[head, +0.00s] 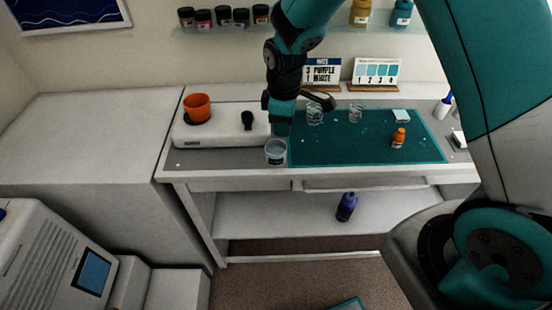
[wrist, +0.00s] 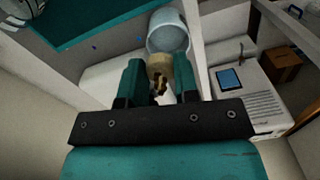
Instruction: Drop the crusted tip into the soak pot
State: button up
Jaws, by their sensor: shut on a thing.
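My gripper (head: 281,128) points down over the front left part of the workbench, just above a pale blue pot, the soak pot (head: 276,155). In the wrist view my gripper (wrist: 159,82) is shut on a small cream-tan piece with dark patches, the crusted tip (wrist: 157,66). The soak pot (wrist: 168,30) shows just beyond the tip there, and the tip overlaps its rim in the picture. I cannot tell how high the tip is above the rim. The tip cannot be made out in the head view.
A teal mat (head: 350,149) lies right of the pot with clear cups (head: 315,115) and an orange bottle (head: 398,138). A dark bottle (head: 346,206) stands on the lower shelf.

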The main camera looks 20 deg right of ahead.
jog(key=o, duration=1)
jog(key=shift+c, duration=0.2)
notch_tip(320, 180, up, 17)
jog(key=b, duration=0.2)
jog(key=shift+r, duration=0.2)
jog(key=s+a+m+y, duration=0.2)
jog(key=s, duration=1)
jog(key=s+a+m+y, duration=0.2)
jog(key=s+m, duration=0.1)
jog(key=s, duration=0.9)
jog(key=shift+s+a+r, duration=0.25)
jog(key=shift+s+a, duration=0.1)
